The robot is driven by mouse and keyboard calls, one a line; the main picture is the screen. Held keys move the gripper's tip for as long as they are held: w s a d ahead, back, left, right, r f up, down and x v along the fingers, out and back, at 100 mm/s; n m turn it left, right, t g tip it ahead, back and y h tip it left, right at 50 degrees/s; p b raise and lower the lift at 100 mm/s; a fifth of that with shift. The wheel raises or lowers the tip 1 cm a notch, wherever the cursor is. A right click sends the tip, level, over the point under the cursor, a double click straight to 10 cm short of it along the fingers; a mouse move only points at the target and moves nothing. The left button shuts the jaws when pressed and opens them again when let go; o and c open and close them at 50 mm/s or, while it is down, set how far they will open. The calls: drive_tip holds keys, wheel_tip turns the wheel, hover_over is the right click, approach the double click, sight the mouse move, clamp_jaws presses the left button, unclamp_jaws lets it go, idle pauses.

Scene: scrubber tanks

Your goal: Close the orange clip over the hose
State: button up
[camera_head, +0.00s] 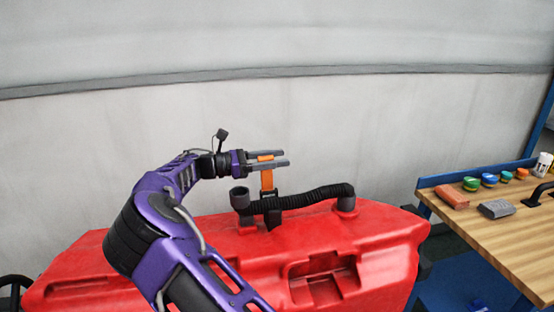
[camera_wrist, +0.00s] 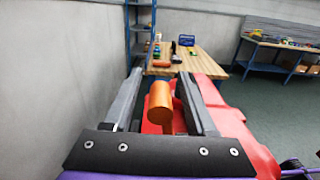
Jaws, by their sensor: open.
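The orange clip (camera_head: 266,178) stands upright above the black hose (camera_head: 305,198) on the red tank (camera_head: 350,238), raised off the hose. My gripper (camera_head: 287,158) is at the top of the clip, its two fingers pointing right. In the wrist view the orange clip (camera_wrist: 160,103) lies between the open fingers (camera_wrist: 158,90), with gaps visible on both sides. The hose runs from a dark cup-like fitting at left to a port at right, over a black bracket (camera_head: 271,212) below the clip. In the wrist view the hose is hidden.
A wooden workbench (camera_head: 505,238) stands at the right with an orange block (camera_head: 452,197), a grey block (camera_head: 496,209) and several small colored jars. A pale wall (camera_head: 100,150) is behind the tank. The space above the tank's right side is clear.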

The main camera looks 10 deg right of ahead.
drive_tip(key=shift+d, duration=0.2)
drive_tip(key=shift+c, duration=0.4)
clamp_jaws()
idle(1.0)
